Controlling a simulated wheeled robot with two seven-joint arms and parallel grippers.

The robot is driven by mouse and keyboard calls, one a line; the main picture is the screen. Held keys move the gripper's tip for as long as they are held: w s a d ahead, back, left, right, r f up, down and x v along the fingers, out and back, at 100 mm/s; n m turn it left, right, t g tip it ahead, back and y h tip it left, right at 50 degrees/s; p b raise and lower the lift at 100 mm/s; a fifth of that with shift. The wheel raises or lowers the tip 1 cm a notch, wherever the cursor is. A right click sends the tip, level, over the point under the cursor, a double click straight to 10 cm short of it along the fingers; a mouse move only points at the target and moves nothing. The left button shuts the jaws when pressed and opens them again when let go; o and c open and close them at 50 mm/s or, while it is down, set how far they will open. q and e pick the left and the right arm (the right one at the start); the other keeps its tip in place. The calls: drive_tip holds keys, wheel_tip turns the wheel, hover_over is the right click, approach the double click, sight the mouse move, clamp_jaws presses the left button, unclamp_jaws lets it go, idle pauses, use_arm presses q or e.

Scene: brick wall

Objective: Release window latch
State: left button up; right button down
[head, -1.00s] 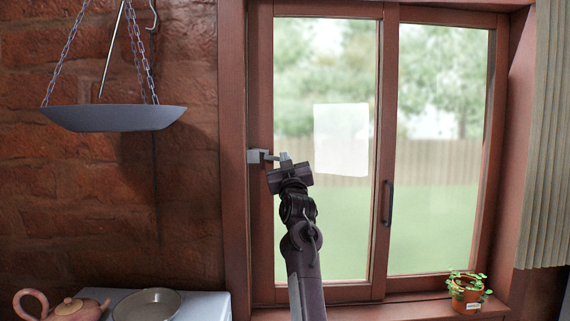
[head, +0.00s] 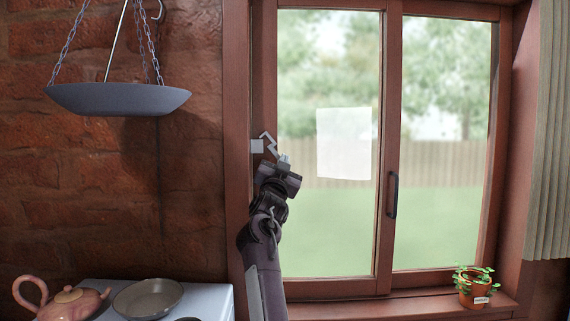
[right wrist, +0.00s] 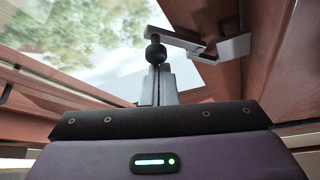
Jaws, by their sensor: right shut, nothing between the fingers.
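The window latch (head: 269,143) is a small grey metal piece on the left side of the window frame. In the head view its arm is tilted, with its upper end near the frame and its lower end close to my right gripper. In the right wrist view the latch arm (right wrist: 185,40) runs from a bracket to a dark round knob (right wrist: 155,53). My right gripper (head: 284,160) is shut and empty. Its fingertips (right wrist: 157,70) are right at the knob, seemingly just below or against it; exact contact is unclear. My left gripper is out of view.
The window (head: 330,230) has two panes and a dark handle (head: 393,194) on its middle stile. A potted plant (head: 474,287) stands on the sill at right. A hanging pan (head: 118,99), a teapot (head: 66,302) and a dish (head: 147,298) are at left.

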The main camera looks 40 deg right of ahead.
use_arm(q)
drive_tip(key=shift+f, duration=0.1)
use_arm(e)
drive_tip(key=shift+f, duration=0.1)
idle(0.5)
